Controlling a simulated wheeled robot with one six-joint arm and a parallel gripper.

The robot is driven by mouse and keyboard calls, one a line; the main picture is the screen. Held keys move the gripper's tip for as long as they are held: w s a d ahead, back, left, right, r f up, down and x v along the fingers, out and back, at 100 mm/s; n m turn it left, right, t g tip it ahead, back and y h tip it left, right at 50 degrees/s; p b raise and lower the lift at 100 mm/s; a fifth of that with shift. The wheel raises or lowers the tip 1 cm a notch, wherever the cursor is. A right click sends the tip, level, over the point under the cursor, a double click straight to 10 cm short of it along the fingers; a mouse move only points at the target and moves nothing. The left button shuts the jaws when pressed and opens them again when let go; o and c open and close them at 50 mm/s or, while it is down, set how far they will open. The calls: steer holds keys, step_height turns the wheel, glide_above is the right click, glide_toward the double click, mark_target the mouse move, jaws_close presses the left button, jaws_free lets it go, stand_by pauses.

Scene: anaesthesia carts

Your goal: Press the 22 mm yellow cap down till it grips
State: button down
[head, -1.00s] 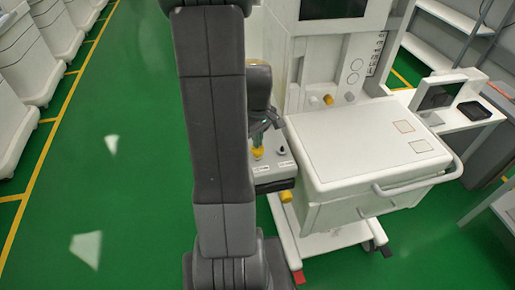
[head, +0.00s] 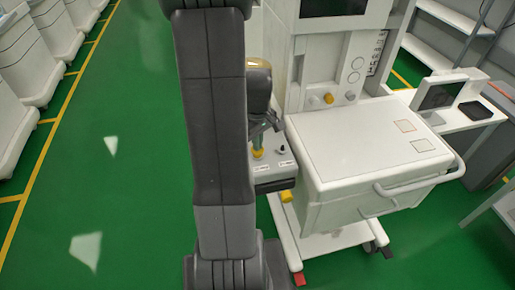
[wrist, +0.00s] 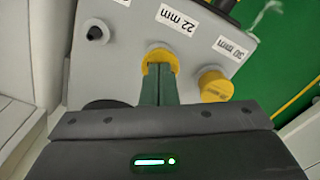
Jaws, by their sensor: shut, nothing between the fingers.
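The 22 mm yellow cap (wrist: 161,56) shows in the wrist view beside the "22 mm" label, on a grey block (wrist: 130,50). It also shows in the head view (head: 257,154). My gripper (wrist: 158,72) is shut and empty, its green fingers over the cap's near part. The fingertips hide some of the cap, and I cannot tell whether they touch it or how far down it sits. In the head view my arm hides the left of the block.
A second yellow cap (wrist: 215,84) is by the "30 mm" label. A dark-tipped fitting (wrist: 97,32) stands on the other side. A white cart top (head: 360,150) with a handle is right of the block. Green floor at left is clear.

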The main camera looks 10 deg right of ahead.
stand_by(0.4)
step_height(320, 180, up, 7)
steer(key=p, duration=0.5)
steer(key=shift+r, duration=0.1)
stand_by(0.4)
step_height(320, 180, up, 14)
stand_by(0.4)
steer(key=shift+f, duration=0.25)
step_height(320, 180, down, 15)
steer(key=shift+r, duration=0.1)
steer(key=shift+f+b, duration=0.3)
steer(key=shift+b, duration=0.2)
